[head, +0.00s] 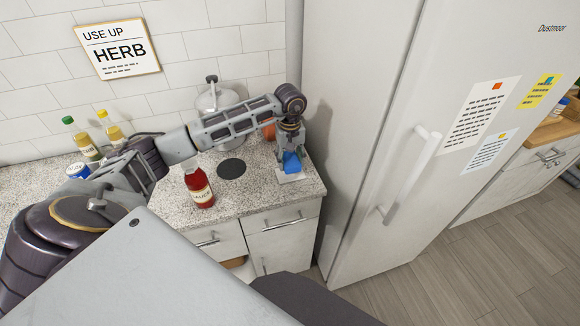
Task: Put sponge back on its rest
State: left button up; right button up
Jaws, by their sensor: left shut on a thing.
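A small blue sponge (292,163) is at the right end of the speckled counter, under my left gripper (291,150). The gripper points down and is shut on the sponge. A pale, flat rest (291,178) lies on the counter just below the sponge. The sponge overlaps the rest in this view; I cannot tell whether they touch. My right gripper is not in view.
A red sauce bottle (199,188) and a dark round disc (232,168) stand left of the rest. A grey lidded pot (215,97) is behind my arm. An orange round thing (269,132) sits behind the gripper. The white fridge (385,130) rises at right.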

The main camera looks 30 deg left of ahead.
aim_at(290, 158)
pick_arm(q)
jog(key=shift+f, duration=0.1)
jog(key=shift+f+p, duration=0.35)
jog(key=shift+f, duration=1.35)
jog(key=shift+f, duration=0.15)
jog(key=o, duration=1)
jog(key=shift+r, duration=0.3)
jog(key=shift+r+b, duration=1.05)
jog(key=shift+r, duration=4.8)
